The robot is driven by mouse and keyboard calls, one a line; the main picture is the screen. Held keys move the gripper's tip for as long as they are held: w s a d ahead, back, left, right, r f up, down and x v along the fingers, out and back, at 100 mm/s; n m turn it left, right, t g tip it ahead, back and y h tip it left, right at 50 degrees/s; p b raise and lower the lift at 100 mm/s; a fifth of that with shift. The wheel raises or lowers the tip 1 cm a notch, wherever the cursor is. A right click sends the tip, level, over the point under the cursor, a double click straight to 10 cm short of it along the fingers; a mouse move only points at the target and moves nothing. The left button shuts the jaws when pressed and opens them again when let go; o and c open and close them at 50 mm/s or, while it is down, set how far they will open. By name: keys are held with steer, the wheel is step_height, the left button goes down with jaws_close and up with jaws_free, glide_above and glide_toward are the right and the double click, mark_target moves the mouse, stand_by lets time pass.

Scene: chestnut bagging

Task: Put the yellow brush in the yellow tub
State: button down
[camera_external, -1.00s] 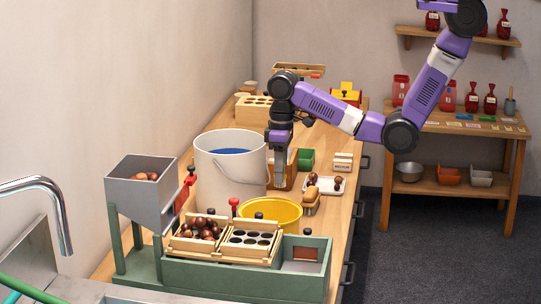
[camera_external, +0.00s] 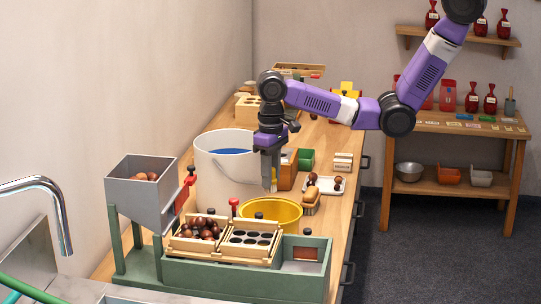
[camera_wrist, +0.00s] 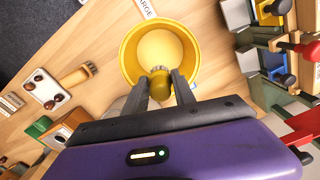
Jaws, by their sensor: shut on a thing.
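The yellow tub (camera_external: 272,212) stands upright on the bench; its open mouth also shows in the wrist view (camera_wrist: 128,52). My gripper (camera_wrist: 160,92) is shut on the yellow brush (camera_wrist: 160,80), seen nearly end-on between the fingertips. In the wrist view the brush overlaps the near part of the tub's mouth. In the outside view my gripper (camera_external: 269,184) is just above and behind the tub's far rim, beside the white bucket. The brush's lower end is small there, and I cannot tell whether it is inside the rim.
The white bucket (camera_external: 212,167) stands left of the tub. A tan and yellow brush-like thing (camera_external: 311,197) and a white tray with chestnuts (camera_external: 317,188) lie to the right. A wooden holed rack (camera_external: 248,240) and green bench frame (camera_external: 215,280) are in front.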

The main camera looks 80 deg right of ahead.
step_height(320, 180, down, 8)
steer(key=b, duration=0.2)
stand_by(0.3)
steer(key=c, duration=0.9)
jaws_free()
steer(key=shift+c, duration=0.2)
step_height(320, 180, up, 3)
steer(key=shift+f+p, duration=0.15)
steer(key=shift+p, duration=1)
steer(key=shift+r, duration=2.2)
